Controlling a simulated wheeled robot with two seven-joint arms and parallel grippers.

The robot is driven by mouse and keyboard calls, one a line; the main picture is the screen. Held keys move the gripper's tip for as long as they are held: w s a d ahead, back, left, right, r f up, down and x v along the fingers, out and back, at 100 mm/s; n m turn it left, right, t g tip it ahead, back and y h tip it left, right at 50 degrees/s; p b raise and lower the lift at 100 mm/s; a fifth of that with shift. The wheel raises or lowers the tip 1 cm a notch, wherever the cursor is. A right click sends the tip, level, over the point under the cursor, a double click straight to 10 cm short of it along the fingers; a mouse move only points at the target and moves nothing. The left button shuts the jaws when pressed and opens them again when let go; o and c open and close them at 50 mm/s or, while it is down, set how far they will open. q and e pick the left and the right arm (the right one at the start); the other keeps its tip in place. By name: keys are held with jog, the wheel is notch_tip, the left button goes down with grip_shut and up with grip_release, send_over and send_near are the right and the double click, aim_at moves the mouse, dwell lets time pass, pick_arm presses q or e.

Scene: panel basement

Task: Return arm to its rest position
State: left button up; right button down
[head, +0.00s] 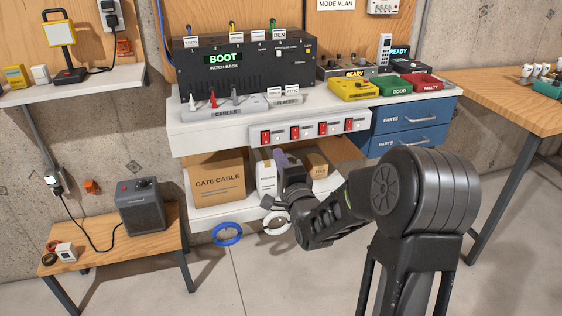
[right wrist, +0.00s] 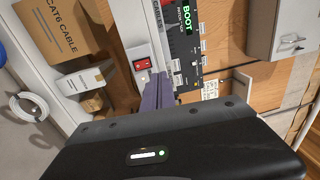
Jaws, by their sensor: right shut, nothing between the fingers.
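My right arm (head: 345,205) reaches forward from the lower right of the head view, bent at a large dark joint. My right gripper (head: 281,157) is at its far end, in front of the bench's lower shelf and just below the red-switch power strip. Its purple-grey fingers also show in the right wrist view (right wrist: 157,92). They are closed together with nothing between them. I cannot tell from the pictures whether they touch anything. My left arm and gripper are not in view.
The power strip (head: 315,131) runs along the bench front. Below it stand a CAT6 cable box (head: 218,183) and a white box (head: 266,178). A heater (head: 142,206) stands on a low bench at left. The floor in front is clear.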

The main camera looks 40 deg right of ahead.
jog(key=shift+s+a, duration=0.15)
jog(key=shift+s, duration=0.25)
dwell(0.3)
jog(key=s+a+f+n+g+y+p, duration=0.1)
jog(key=s+a+f+n+g+y, duration=0.2)
jog(key=a+f+n, duration=0.65)
jog(key=s+a+f+n+g+y+p, duration=0.15)
jog(key=a+f+n+g+y, duration=0.3)
jog(key=f, duration=0.85)
jog(key=s+a+f+n+g+y+p, duration=0.1)
jog(key=s+a+f+n+g+p, duration=0.2)
jog(key=s+a, duration=0.8)
jog(key=s+a+f+n+g+y+p, duration=0.2)
jog(key=s+a+f+g, duration=0.5)
jog(key=s+a, duration=0.5)
notch_tip(320, 180, down, 2)
jog(key=shift+s+f+n+p, duration=0.15)
jog(key=shift+s+n+p, duration=0.35)
jog(key=shift+s+p, duration=0.2)
